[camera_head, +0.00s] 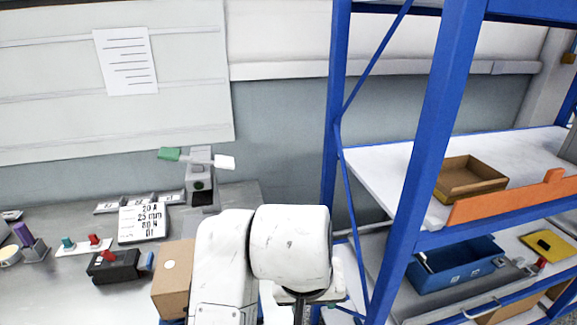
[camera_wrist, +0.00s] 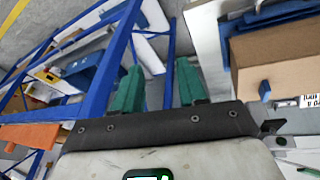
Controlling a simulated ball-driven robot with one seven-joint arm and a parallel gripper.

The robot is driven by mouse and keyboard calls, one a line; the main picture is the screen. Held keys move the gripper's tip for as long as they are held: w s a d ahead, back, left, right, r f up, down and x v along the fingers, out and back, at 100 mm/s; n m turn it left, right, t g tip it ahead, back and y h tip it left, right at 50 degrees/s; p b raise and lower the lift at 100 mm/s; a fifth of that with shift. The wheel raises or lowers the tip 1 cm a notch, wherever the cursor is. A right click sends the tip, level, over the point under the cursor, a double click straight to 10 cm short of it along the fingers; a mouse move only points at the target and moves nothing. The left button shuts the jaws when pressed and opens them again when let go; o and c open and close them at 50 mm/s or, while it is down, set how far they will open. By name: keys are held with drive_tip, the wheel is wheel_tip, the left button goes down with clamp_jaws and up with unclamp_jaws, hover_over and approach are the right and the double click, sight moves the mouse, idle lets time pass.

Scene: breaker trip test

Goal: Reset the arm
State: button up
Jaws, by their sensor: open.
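My white arm (camera_head: 290,245) is bent in the lower middle of the head view, between the workbench and the blue shelf rack. My gripper (camera_wrist: 160,88) shows in the wrist view as two green fingers on a dark bar, spread apart with nothing between them. In the head view the fingers cannot be made out behind the arm. In the wrist view the fingers point toward the floor and rack, with a cardboard box (camera_wrist: 275,62) to the right, apart from them.
The workbench (camera_head: 60,300) at left holds a grey stand (camera_head: 200,180) with green and white ends, a lettered card (camera_head: 143,222), a black box (camera_head: 113,266) and the cardboard box (camera_head: 173,280). The rack (camera_head: 425,120) at right holds a brown tray (camera_head: 470,190) and blue bin (camera_head: 455,270).

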drive_tip(key=s+d+f+h, duration=0.15)
drive_tip(key=d+f, duration=0.35)
drive_tip(key=d, duration=0.6)
drive_tip(key=s+d+f+h, duration=0.15)
drive_tip(key=d+f, duration=0.45)
drive_tip(key=d, duration=0.6)
drive_tip(key=s+d+f+y, duration=0.2)
drive_tip(key=s+d+f, duration=0.2)
drive_tip(key=s+f, duration=0.4)
drive_tip(key=s+a+f+g+y, duration=0.1)
drive_tip(key=s+a+f, duration=0.1)
drive_tip(key=s, duration=0.5)
drive_tip(key=s+a+f+g+y, duration=0.1)
drive_tip(key=s+a+f, duration=0.1)
drive_tip(key=s, duration=0.5)
drive_tip(key=shift+s+f+g+y, duration=0.3)
drive_tip(key=shift+s+f, duration=0.05)
drive_tip(key=shift+f, duration=0.35)
drive_tip(key=shift+d, duration=0.1)
